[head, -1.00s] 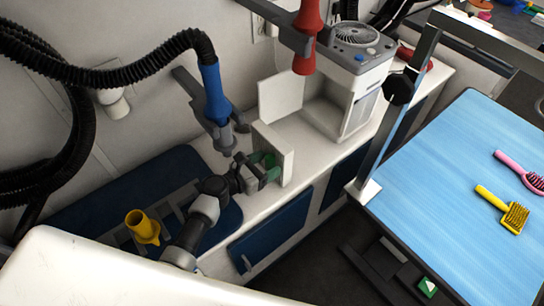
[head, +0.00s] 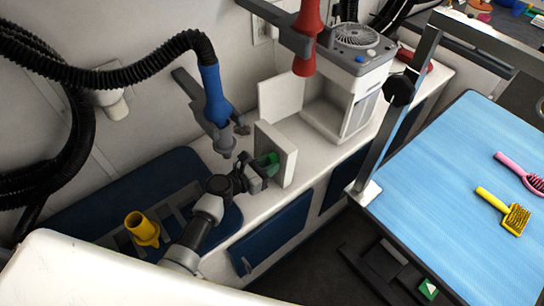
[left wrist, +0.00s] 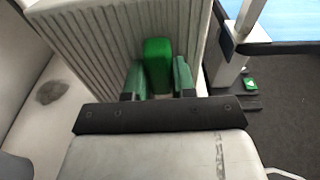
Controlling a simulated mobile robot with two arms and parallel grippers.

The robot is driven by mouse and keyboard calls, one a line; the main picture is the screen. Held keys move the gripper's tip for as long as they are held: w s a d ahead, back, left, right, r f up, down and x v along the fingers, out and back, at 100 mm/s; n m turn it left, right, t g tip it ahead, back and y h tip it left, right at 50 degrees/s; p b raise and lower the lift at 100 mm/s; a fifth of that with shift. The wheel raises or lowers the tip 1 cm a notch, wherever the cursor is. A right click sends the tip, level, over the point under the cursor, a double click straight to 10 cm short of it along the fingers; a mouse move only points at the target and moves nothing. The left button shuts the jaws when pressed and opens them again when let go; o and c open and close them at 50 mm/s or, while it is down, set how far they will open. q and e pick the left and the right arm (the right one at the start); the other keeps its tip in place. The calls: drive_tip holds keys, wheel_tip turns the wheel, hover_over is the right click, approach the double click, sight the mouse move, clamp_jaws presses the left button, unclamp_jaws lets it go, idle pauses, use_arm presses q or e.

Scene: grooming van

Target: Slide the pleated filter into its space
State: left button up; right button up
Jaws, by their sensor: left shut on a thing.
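The pleated filter (head: 277,150) is a pale upright block with a green tab. Its pleats (left wrist: 95,45) and the green tab (left wrist: 158,62) show large in the left wrist view. My left gripper (head: 266,168) is shut on the tab, with a finger on each side of it. The filter is held upright over the white counter, apart from the white air unit (head: 358,85). The unit's open space (head: 322,112) faces the filter, with its pale door (head: 281,96) swung open. My right gripper is not in view.
A blue dryer nozzle (head: 214,95) on a black hose hangs just behind my left gripper. A red nozzle (head: 306,40) hangs before the unit. A grey post (head: 395,110) and blue table (head: 460,190) stand to the right.

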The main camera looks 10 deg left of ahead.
sight(277, 150)
use_arm(q)
drive_tip(key=shift+r, duration=0.1)
drive_tip(key=shift+r+p, duration=2.5)
drive_tip(key=shift+p, duration=0.05)
drive_tip(key=shift+f, duration=0.1)
drive_tip(key=shift+s, duration=0.1)
